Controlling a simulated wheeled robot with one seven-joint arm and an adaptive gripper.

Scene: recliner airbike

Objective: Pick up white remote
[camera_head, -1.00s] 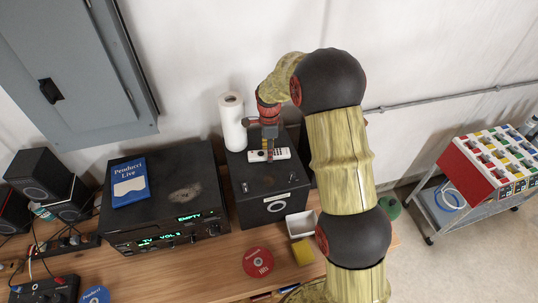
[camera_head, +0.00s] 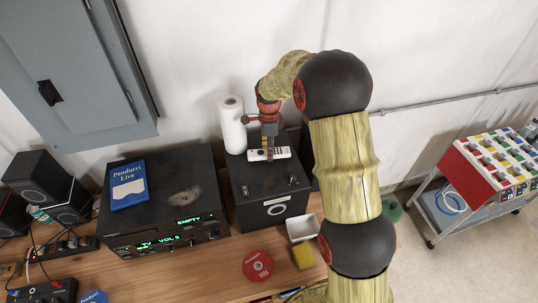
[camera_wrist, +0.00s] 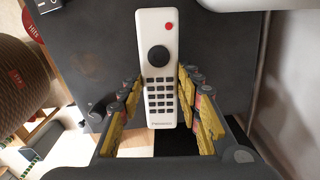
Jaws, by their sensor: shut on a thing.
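The white remote (camera_head: 281,153) lies over the top of a black speaker box (camera_head: 252,186). In the wrist view the remote (camera_wrist: 158,50) shows its dark round pad, red button and rows of dark keys. My gripper (camera_head: 268,156) reaches down to the remote from above. In the wrist view the fingers of my gripper (camera_wrist: 160,97) are shut on the two long sides of the remote near its lower half. I cannot tell whether the remote still touches the box.
A paper towel roll (camera_head: 232,125) stands left of the black box. A dark receiver (camera_head: 165,205) with a blue book (camera_head: 129,184) is further left. A white tray (camera_head: 301,228), yellow sponge (camera_head: 303,256) and red disc (camera_head: 257,266) lie in front.

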